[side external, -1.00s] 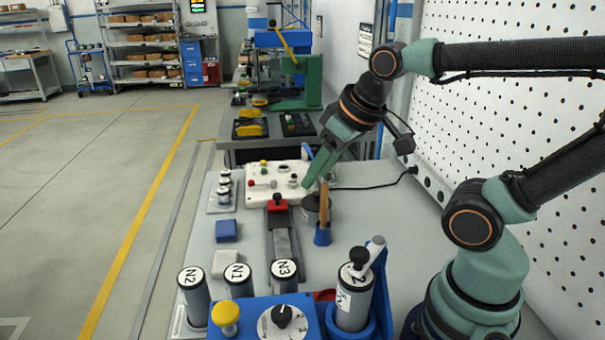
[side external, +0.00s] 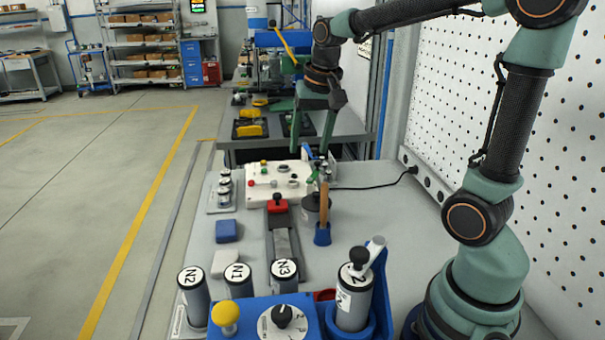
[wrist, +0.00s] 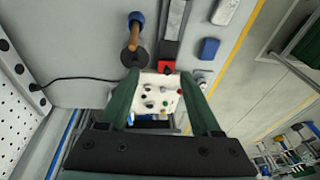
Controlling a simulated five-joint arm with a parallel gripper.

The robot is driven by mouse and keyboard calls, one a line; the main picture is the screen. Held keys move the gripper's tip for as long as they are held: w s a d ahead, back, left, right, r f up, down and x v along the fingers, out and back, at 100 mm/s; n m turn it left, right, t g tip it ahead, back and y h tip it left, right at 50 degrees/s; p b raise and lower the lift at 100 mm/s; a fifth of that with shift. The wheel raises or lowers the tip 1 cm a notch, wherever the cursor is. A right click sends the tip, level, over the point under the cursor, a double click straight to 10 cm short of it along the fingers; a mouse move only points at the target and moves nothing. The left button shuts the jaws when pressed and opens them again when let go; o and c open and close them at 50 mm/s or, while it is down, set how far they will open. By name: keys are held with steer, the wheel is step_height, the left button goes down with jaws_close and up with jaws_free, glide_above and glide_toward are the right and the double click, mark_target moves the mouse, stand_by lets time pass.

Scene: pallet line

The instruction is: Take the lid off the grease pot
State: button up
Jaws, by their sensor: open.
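The grease pot seems to be the dark round pot (side external: 309,211) on the bench right of the white control panel. In the wrist view its dark round top (wrist: 129,60) shows ahead of my left-hand finger; I cannot make out the lid's edge. In the wrist view my gripper (wrist: 159,73) is open and empty, with the control panel below the gap.
The white control panel (side external: 262,197) has several knobs. Labelled cylinders (side external: 238,283) stand in front. A perforated wall (side external: 535,130) bounds the right; a cable (side external: 370,187) crosses the bench.

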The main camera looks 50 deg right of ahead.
mark_target(316, 193)
steer(key=w+d+f+m+g, duration=0.1)
steer(key=w+d+f+m, duration=0.15)
steer(key=d+m, duration=0.2)
steer(key=w+d+f+m+g, duration=0.2)
steer(key=d+f+m, duration=0.15)
steer(key=d, duration=0.25)
steer(key=shift+n+y, duration=0.3)
steer(key=f, duration=1.2)
steer(key=shift+w+a+f, duration=0.1)
steer(key=shift+a+f, duration=0.1)
steer(key=shift+a, duration=0.1)
jaws_close()
